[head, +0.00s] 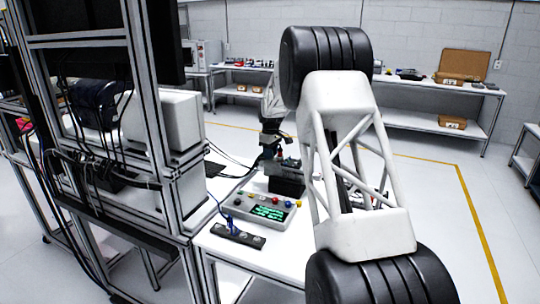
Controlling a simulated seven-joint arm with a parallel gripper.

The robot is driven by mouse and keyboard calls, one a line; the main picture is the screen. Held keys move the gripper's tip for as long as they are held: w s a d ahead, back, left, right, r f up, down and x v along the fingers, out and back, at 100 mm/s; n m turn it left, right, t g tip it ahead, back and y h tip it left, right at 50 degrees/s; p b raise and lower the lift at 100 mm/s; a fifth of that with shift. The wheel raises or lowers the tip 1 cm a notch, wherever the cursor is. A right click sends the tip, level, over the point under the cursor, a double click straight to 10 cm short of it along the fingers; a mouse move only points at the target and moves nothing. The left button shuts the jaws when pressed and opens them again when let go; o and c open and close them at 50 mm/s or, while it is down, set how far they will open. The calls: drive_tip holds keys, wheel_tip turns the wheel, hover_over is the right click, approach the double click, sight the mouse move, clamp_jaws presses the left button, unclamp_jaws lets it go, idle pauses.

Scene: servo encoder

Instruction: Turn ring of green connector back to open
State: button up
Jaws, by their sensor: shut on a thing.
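My gripper (279,155) is small and dark in the head view, low over the white table beyond the control box. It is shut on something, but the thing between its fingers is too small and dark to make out. A dark block-like fixture (287,185) stands just below and beside it. I cannot pick out the green connector or its ring. My large white arm link covers the area to the right of the fixture.
A grey control box (262,209) with coloured buttons and a green-lit display sits on the white table (228,256). A black strip (237,236) with a blue cable lies in front. A metal rack (165,120) with cables stands left. Shelves (425,84) line the back wall.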

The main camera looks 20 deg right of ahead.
drive_tip(key=n, duration=0.3)
drive_tip(key=shift+n, duration=2.6)
drive_tip(key=o, duration=0.5)
drive_tip(key=shift+r, duration=0.1)
drive_tip(key=shift+r, duration=4.4)
drive_tip(key=shift+r, duration=0.1)
